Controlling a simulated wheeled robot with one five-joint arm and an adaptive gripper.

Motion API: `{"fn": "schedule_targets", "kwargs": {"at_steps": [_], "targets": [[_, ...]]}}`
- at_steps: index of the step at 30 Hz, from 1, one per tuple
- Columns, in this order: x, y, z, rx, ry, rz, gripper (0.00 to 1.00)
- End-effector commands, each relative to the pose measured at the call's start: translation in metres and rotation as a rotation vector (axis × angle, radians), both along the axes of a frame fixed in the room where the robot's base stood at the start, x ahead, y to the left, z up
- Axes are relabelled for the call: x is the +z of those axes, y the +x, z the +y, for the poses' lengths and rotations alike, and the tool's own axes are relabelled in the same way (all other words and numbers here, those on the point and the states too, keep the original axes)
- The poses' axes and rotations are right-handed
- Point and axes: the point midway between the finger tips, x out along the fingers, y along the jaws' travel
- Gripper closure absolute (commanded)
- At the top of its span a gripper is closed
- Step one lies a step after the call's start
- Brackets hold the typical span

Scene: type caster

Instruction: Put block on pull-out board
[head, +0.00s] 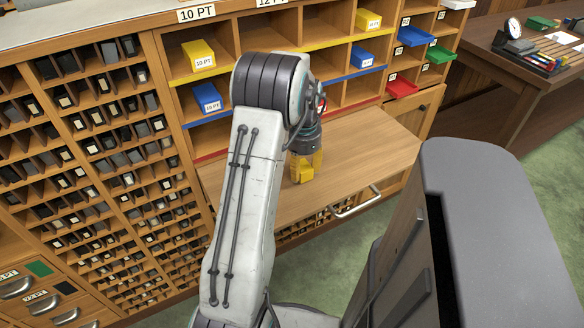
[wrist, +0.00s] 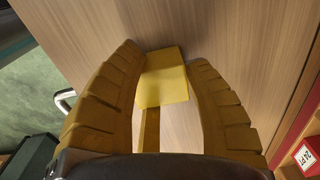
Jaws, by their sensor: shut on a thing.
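A yellow block (wrist: 163,82) sits between the two yellow-brown fingers of my gripper (wrist: 165,60) in the wrist view. My gripper is shut on it. In the head view my gripper (head: 304,168) points down over the pull-out board (head: 365,150), and the block is hard to tell apart from the fingers. The wood-grain board is pulled out from the cabinet and fills most of the wrist view below the block. I cannot tell whether the block touches the board or hangs just above it.
The cabinet's cubbyholes stand behind the board, holding yellow (head: 199,55), blue (head: 207,98), red (head: 401,88) and green (head: 440,54) pieces. A metal handle (head: 356,201) is on the board's front. The board's right part is clear. A side table (head: 530,70) is at the far right.

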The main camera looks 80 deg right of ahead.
Motion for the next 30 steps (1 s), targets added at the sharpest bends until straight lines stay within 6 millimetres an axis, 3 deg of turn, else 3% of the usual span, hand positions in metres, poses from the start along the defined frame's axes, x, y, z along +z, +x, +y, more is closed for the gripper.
{"fn": "schedule_targets", "kwargs": {"at_steps": [14,15,22,30], "targets": [[-0.0033,-0.0014,0.0001,0.0,0.0,0.0,0.88],[-0.0037,-0.0014,0.0001,0.0,0.0,0.0,0.54],[-0.0028,-0.0013,0.0001,0.0,0.0,0.0,0.34],[-0.0018,-0.0013,0.0,0.0,0.0,0.0,0.33]]}}
